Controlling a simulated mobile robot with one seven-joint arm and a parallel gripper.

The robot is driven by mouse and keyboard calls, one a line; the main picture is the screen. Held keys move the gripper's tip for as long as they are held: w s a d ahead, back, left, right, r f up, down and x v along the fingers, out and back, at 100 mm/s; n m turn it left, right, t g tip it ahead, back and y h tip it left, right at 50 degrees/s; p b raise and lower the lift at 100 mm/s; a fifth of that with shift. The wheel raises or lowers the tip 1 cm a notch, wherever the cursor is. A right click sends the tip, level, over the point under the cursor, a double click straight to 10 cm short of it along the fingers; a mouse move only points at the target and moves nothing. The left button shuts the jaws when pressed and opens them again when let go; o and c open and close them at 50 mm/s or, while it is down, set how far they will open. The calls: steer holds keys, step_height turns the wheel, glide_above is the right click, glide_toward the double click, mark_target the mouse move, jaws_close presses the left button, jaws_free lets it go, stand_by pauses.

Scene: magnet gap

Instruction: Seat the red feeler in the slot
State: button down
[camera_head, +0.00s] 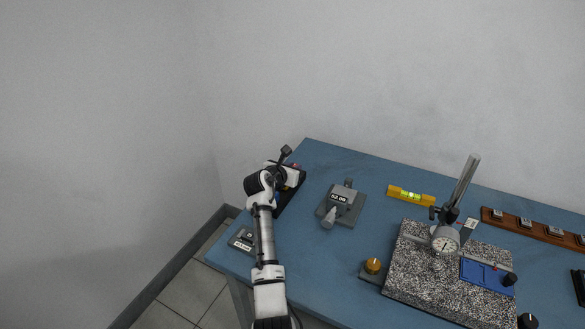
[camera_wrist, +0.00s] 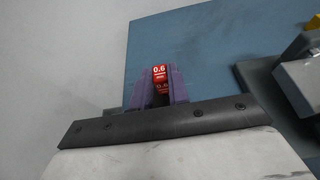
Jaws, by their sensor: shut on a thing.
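The red feeler (camera_wrist: 160,72), marked 0.6, stands between the two purple fingers of my gripper (camera_wrist: 160,88) in the wrist view. My gripper is shut on it. In the head view my gripper (camera_head: 294,178) is at the back left of the table, above or beside a long dark holder (camera_head: 291,194). A small red spot (camera_head: 297,166) shows there, close to my gripper. My arm hides much of the holder. I cannot make out the slot, nor tell whether the feeler touches anything below.
A grey device (camera_head: 341,197) with a display stands right of my gripper. A second display unit (camera_head: 242,240) is at the left edge. A yellow level (camera_head: 410,195), a speckled granite plate (camera_head: 415,280) with a dial gauge (camera_head: 445,240), and a blue tray (camera_head: 485,275) are farther right.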

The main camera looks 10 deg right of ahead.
steer(key=shift+f, duration=0.15)
steer(key=c, duration=1.3)
jaws_free()
steer(key=c, duration=0.5)
steer(key=shift+r+p, duration=0.85)
steer(key=shift+r, duration=1.4)
steer(key=shift+o, duration=0.2)
